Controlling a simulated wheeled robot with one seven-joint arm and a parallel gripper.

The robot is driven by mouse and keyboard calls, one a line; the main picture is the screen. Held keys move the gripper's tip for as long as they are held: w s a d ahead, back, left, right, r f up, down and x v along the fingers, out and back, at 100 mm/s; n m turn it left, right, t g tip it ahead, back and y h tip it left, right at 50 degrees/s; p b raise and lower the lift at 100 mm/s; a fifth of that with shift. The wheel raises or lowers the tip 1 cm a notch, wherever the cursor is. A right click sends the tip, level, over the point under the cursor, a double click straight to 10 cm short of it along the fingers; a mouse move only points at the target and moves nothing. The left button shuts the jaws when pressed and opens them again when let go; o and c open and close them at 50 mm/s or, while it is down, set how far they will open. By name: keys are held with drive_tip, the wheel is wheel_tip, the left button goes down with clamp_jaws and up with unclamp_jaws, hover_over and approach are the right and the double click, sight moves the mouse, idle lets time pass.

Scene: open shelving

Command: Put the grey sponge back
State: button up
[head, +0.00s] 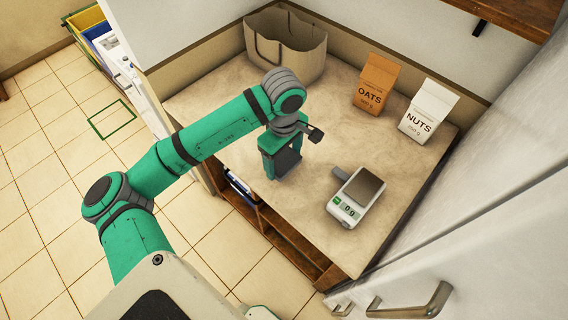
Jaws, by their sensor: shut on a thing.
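My gripper (281,164) is over the left front part of the counter, pointing down. It is shut on a dark grey block (289,163), which looks like the grey sponge. The gripper's green parts cover some of it. I cannot tell whether the block touches the counter.
A white scale (356,196) reading 0 g stands right of my gripper, with a grey piece (338,173) at its edge. An oats carton (377,84), a nuts carton (428,110) and a beige bag (285,43) stand behind. The counter's middle (335,120) is clear.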

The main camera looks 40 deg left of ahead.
sight(284, 161)
drive_tip(key=shift+w+a+f, duration=0.1)
drive_tip(key=shift+w+f, duration=0.1)
drive_tip(key=shift+f, duration=1.55)
drive_tip(key=shift+f, duration=0.1)
drive_tip(key=o, duration=1)
wheel_tip(284, 161, up, 12)
drive_tip(key=shift+r, duration=0.15)
